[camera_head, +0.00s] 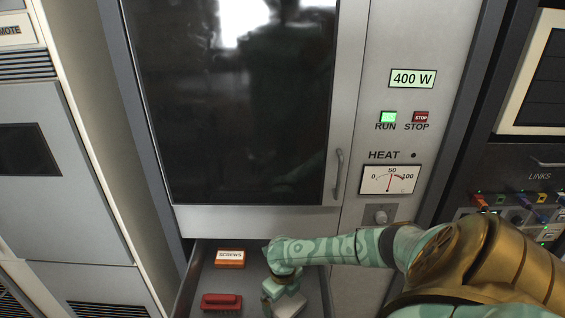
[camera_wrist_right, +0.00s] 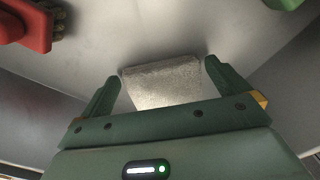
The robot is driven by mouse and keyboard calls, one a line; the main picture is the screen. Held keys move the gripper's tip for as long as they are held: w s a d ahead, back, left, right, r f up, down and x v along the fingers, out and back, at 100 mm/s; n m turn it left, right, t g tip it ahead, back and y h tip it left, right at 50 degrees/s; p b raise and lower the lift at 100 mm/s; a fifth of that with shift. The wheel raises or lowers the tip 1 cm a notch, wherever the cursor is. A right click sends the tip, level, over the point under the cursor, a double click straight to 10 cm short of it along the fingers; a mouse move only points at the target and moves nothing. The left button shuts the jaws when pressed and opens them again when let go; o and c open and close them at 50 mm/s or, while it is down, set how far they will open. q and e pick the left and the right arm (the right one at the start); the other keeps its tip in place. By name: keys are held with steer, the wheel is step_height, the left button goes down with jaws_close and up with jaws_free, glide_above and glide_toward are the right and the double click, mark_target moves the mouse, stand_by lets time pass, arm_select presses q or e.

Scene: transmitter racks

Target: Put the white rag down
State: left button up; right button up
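The white rag (camera_wrist_right: 163,82) is a folded, pale, textured pad. In the right wrist view it lies just past and between my right gripper's (camera_wrist_right: 162,72) fingertips. The fingers stand wide apart on either side of it, with narrow gaps along its edges, so the gripper looks open. In the head view the right gripper (camera_head: 283,290) points down into the open drawer (camera_head: 256,262). The rag (camera_head: 290,306) shows partly beneath it at the bottom edge. The gripper hides some of the rag. My left gripper is not in view.
An orange box labelled SCREWS (camera_head: 230,259) and a red object (camera_head: 221,301) lie in the drawer, left of my right gripper. The dark-windowed cabinet door (camera_head: 240,110) with its handle (camera_head: 338,174) stands above the drawer. A patch panel with cables (camera_head: 515,210) is at right.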

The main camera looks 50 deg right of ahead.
mark_target(283, 299)
step_height(283, 299, up, 12)
steer(key=p, duration=0.3)
steer(key=shift+r, duration=0.1)
stand_by(0.3)
